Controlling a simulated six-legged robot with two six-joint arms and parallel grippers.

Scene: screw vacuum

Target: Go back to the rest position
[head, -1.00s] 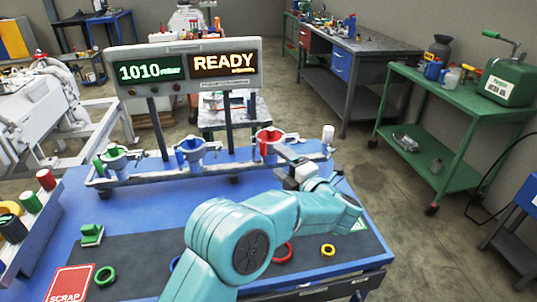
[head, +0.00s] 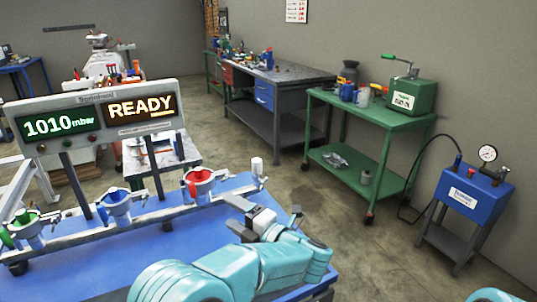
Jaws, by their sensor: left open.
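My left arm comes in from the bottom edge in the head view. Its gripper (head: 236,214) is open, with nothing seen between its fingers. It is over the right end of the blue table (head: 110,262), right of and nearer than the holder with the red funnel (head: 200,177). It stands apart from that holder. My right gripper is out of view; only a teal piece of my own body shows at the bottom right corner.
A holder with a blue funnel (head: 117,198) and one with a green part (head: 25,217) stand on the rail. The display (head: 95,117) reads 1010 mbar and READY. A green cart (head: 375,118) and a blue gauge unit (head: 468,195) stand right, with open floor before them.

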